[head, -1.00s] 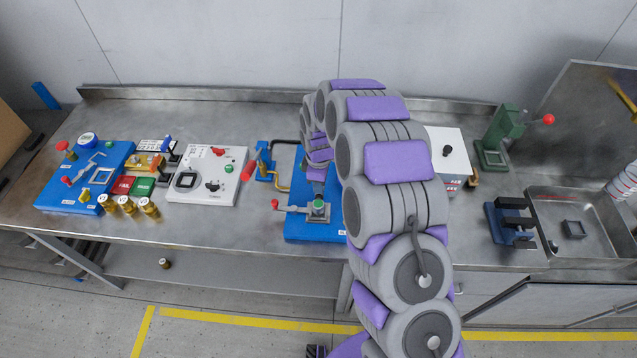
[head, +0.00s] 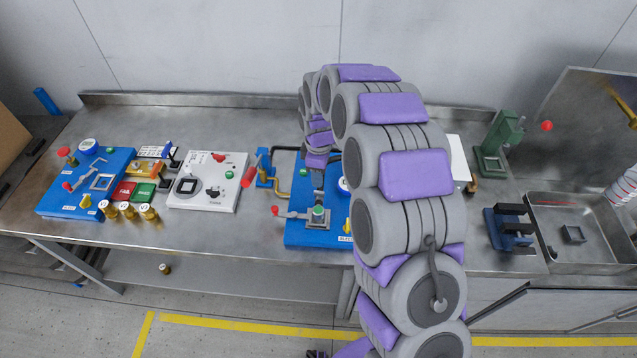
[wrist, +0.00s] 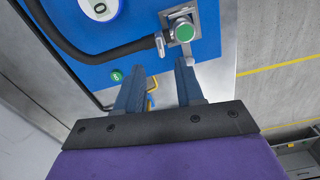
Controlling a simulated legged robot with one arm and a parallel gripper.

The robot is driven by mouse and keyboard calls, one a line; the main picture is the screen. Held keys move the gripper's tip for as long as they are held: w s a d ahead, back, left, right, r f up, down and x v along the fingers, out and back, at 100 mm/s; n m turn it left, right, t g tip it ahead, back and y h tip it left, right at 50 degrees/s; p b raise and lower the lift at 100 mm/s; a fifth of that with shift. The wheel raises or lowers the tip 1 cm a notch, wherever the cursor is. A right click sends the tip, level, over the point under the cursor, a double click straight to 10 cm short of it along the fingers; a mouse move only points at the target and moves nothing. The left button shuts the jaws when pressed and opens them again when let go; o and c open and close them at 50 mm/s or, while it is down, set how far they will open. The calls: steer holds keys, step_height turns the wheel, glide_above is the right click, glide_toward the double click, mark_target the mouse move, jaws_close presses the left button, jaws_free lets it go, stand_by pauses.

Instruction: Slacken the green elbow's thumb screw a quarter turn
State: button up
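A green round knob sits on a grey square fitting (head: 318,217) on the blue station board (head: 296,238) in the head view. The green knob (wrist: 184,32) also shows at the top of the wrist view. A smaller green knob (wrist: 116,76) lies left of my fingers there. I cannot make out a separate elbow or thumb screw clearly. My gripper (wrist: 162,66) is open, with an empty gap between its two fingers. Its fingertips appear apart from both green knobs. In the head view my gripper (head: 317,172) is behind the grey fitting, partly hidden by my arm.
A red-tipped lever (head: 290,213) extends left from the fitting. A dark hose (wrist: 95,50) crosses the board near a gauge (wrist: 100,6). A white control box (head: 207,183) stands left; a green press (head: 497,140) stands right.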

step_height(320, 180, up, 9)
steer(key=shift+r+p, duration=0.2)
steer(key=shift+p, duration=0.1)
stand_by(0.5)
steer(key=s+d+r+m+b, duration=0.15)
steer(key=s+d+m, duration=0.3)
steer(key=s, duration=0.45)
steer(key=s+d+r+m+g+b, duration=0.1)
steer(key=s+d+r+m, duration=0.3)
steer(key=s, duration=0.6)
steer(key=s+d+r+m+b, duration=0.1)
steer(key=s+d+m, duration=0.3)
steer(key=s, duration=0.5)
steer(key=s+d+f+m, duration=0.1)
steer(key=s+d+m, duration=0.1)
steer(key=s, duration=0.4)
steer(key=s+d+f+m+b, duration=0.1)
steer(key=s+f, duration=0.1)
steer(key=s, duration=0.4)
steer(key=shift+d+m+g, duration=0.35)
steer(key=shift+d+g, duration=0.05)
